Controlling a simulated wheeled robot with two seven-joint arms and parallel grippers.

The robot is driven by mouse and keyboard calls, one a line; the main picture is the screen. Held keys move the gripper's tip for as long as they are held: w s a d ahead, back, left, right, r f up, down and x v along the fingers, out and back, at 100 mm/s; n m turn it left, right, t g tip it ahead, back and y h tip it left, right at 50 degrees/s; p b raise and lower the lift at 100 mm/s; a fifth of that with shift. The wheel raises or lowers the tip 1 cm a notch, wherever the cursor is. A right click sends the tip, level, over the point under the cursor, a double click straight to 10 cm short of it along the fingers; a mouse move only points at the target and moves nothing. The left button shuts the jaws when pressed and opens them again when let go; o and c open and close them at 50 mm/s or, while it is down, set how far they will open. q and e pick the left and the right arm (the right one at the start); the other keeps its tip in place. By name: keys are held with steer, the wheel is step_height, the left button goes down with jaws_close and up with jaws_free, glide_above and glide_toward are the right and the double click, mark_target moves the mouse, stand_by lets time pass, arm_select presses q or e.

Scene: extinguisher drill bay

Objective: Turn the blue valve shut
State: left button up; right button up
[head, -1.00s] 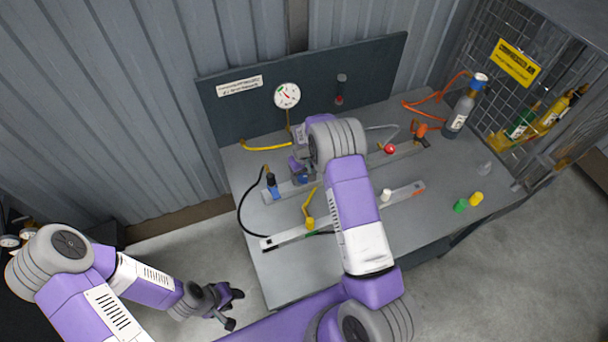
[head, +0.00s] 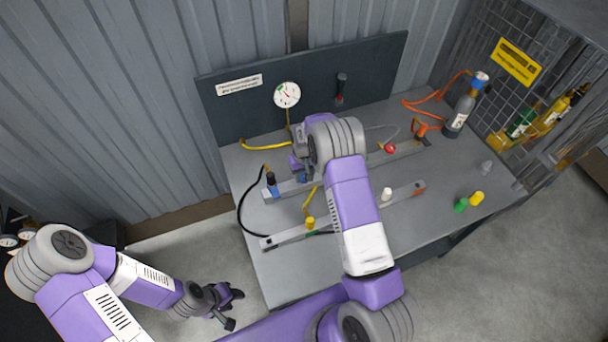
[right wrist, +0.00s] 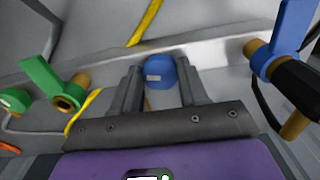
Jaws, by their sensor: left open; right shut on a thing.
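A round blue knob (right wrist: 160,72) with a pale mark sits between the fingers of my right gripper (right wrist: 159,82) in the right wrist view. The right gripper is shut on it. In the head view the knob (head: 303,178) shows in part on the rear grey bar, under my right gripper (head: 299,168); my right forearm and wrist hide much around it. A blue lever handle (right wrist: 286,38) on a brass fitting stands apart at the right of the wrist view. My left gripper (head: 233,309) is open and empty beside the bench's left front edge.
The grey bench (head: 475,235) carries a front bar with yellow (head: 310,222) and white (head: 387,194) knobs. A red knob (head: 390,148) is on the rear bar. A gauge (head: 287,95) is on the back panel. A green lever (right wrist: 47,80) is left in the wrist view.

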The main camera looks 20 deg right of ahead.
steer(key=m+b, duration=0.1)
steer(key=m, duration=0.2)
steer(key=shift+f, duration=0.1)
steer(key=m+b, duration=0.1)
steer(key=m, duration=0.2)
steer(key=shift+a+m, duration=0.1)
steer(key=shift+m, duration=0.3)
steer(key=m, duration=0.3)
steer(key=shift+m, duration=0.4)
steer(key=shift+w+m, duration=0.1)
steer(key=shift+m, duration=1.9)
steer(key=o, duration=1.1)
steer(key=shift+c, duration=0.2)
steer(key=shift+r, duration=0.2)
